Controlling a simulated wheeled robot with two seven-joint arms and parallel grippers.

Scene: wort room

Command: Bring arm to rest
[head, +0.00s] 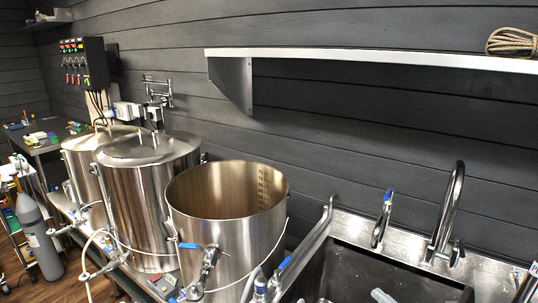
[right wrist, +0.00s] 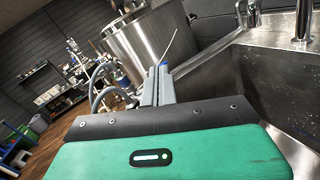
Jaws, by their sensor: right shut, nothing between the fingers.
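My right gripper (right wrist: 160,88) shows in the right wrist view as two grey fingers close together, with nothing held between them. It points past the left side of the sink (right wrist: 240,55), with an open steel kettle (right wrist: 150,45) beyond it. In the head view only small grey parts show at the bottom edge near the sink, and I cannot tell the fingers clearly there. My left gripper is not in view.
The open kettle (head: 232,245) stands beside the sink (head: 390,268), with two lidded vessels (head: 150,205) to its left. Valves and hoses line the front. A tall tap (head: 450,205) rises behind the sink. A wall shelf (head: 380,58) carries a rope coil (head: 512,42).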

